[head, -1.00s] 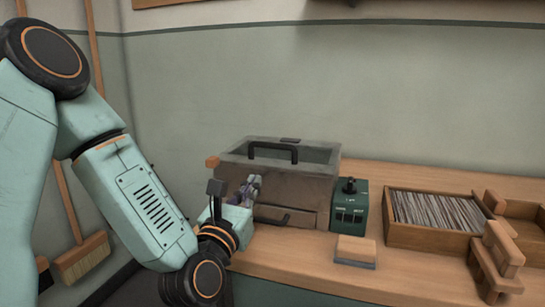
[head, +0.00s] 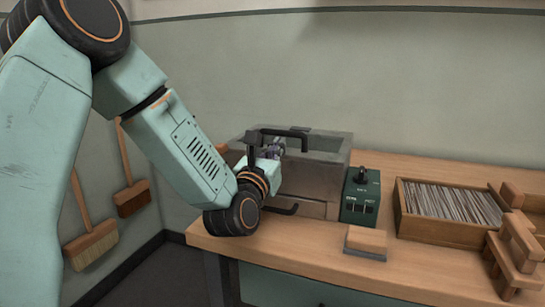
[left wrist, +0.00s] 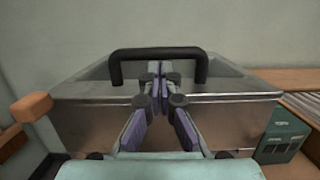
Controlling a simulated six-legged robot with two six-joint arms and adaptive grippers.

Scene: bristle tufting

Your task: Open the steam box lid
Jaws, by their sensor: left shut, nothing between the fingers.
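The steam box (head: 310,180) is a grey-brown box at the left end of the bench. Its lid (head: 330,142) lies on top and looks closed. The lid carries a black bar handle (head: 296,133), which also shows in the left wrist view (left wrist: 158,54). A second black handle (head: 282,209) is low on the front. My left gripper (head: 277,149) is at the upper front of the box, close to the lid handle. In the left wrist view its shut, empty fingers (left wrist: 160,70) appear within the handle's outline; contact cannot be told. My right gripper is not in view.
A green control box (head: 360,200) stands right of the steam box. A wood-topped block (head: 366,241) lies in front of it. A wooden tray (head: 440,231) of bristles and a wooden fixture (head: 513,245) are farther right. Brushes (head: 91,244) hang on the left wall.

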